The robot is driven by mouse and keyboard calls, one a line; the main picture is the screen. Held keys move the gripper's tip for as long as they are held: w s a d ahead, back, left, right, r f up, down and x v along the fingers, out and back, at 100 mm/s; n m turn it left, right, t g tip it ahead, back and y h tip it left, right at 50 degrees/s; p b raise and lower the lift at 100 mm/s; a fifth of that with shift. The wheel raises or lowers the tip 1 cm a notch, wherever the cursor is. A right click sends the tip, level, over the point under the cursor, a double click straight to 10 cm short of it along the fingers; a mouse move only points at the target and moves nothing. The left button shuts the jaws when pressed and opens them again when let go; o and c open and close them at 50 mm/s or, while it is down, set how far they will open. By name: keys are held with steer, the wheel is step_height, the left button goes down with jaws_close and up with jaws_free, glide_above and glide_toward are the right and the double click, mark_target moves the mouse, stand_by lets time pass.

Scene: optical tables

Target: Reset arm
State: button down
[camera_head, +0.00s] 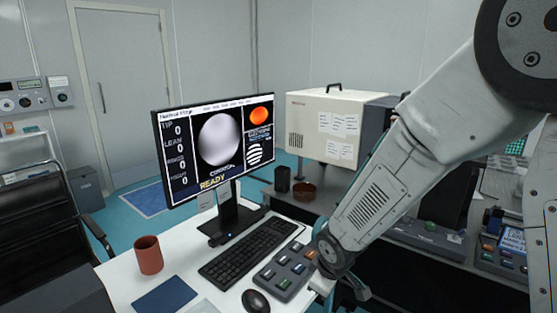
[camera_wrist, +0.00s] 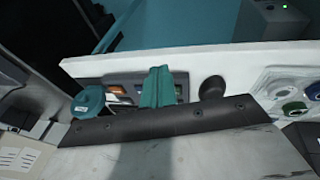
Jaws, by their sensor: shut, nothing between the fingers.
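My arm reaches down from the upper right in the head view, and its wrist end (camera_head: 332,258) is low beside the front right of the white desk (camera_head: 118,268). In the wrist view my gripper (camera_wrist: 158,75) shows as two teal fingers close together, shut and empty. The fingers appear in front of the button panel (camera_wrist: 122,92); I cannot tell whether they touch it. In the head view the fingertips cannot be made out clearly.
The button panel (camera_head: 284,270), a black mouse (camera_head: 256,301), a keyboard (camera_head: 248,250), a monitor (camera_head: 218,145) and a reddish-brown cup (camera_head: 148,255) stand on the desk. A beige box (camera_head: 322,118) and a dark console (camera_head: 428,238) are on the bench behind. Blue-green floor (camera_head: 120,225) is clear at left.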

steer(key=s+d+r+m+g, duration=0.1)
steer(key=s+d+r+m, duration=0.4)
steer(key=s+r, duration=0.6)
steer(key=s+d+r+m+g, duration=0.1)
steer(key=s+d+r+m, duration=0.4)
steer(key=s+d+r, duration=0.5)
steer(key=shift+s+d+r+m+h, duration=0.35)
steer(key=shift+s+r, duration=0.45)
steer(key=shift+s, duration=1.8)
steer(key=shift+a, duration=0.1)
